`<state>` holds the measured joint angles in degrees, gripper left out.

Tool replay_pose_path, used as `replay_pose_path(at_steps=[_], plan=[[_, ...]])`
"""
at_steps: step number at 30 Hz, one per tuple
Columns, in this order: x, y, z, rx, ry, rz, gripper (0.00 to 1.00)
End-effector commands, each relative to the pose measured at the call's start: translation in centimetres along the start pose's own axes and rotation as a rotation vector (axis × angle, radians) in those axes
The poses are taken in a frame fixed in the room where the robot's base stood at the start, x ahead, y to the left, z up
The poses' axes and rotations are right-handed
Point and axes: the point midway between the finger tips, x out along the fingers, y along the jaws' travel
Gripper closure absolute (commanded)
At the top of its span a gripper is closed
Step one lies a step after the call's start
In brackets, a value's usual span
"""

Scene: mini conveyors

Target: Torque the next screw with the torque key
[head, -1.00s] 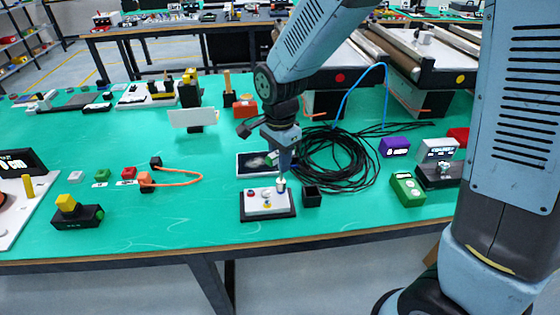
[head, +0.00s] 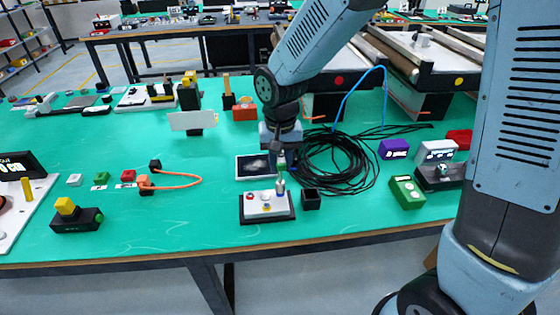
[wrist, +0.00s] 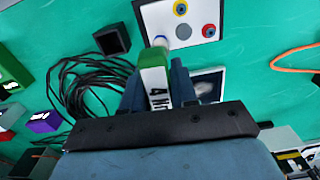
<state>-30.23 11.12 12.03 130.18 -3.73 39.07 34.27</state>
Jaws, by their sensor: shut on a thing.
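My gripper (head: 281,158) is shut on the torque key (wrist: 155,82), a white and green tool with dark lettering on its side. The key points down over a white screw plate (head: 258,208) with a dark base. In the head view the key's lower end (head: 281,188) is at the plate's back right corner. In the wrist view its tip meets a pale, bluish spot at the plate's near corner; the key hides the screw there, and contact is unclear. The plate (wrist: 196,14) also shows a yellow-ringed screw (wrist: 180,8), a red-ringed screw (wrist: 209,31) and a grey one (wrist: 183,32).
A small black open box (head: 311,200) stands just right of the plate. A green box (head: 406,192) is farther right.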

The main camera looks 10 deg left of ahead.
Motion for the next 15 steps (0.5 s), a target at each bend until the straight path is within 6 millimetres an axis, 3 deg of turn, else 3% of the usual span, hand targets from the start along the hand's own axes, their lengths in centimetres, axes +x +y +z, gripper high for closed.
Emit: replay_pose_path(at_steps=[15], plan=[[0.0, 0.18, -0.02, -0.556, 0.001, 0.0, 1.0]])
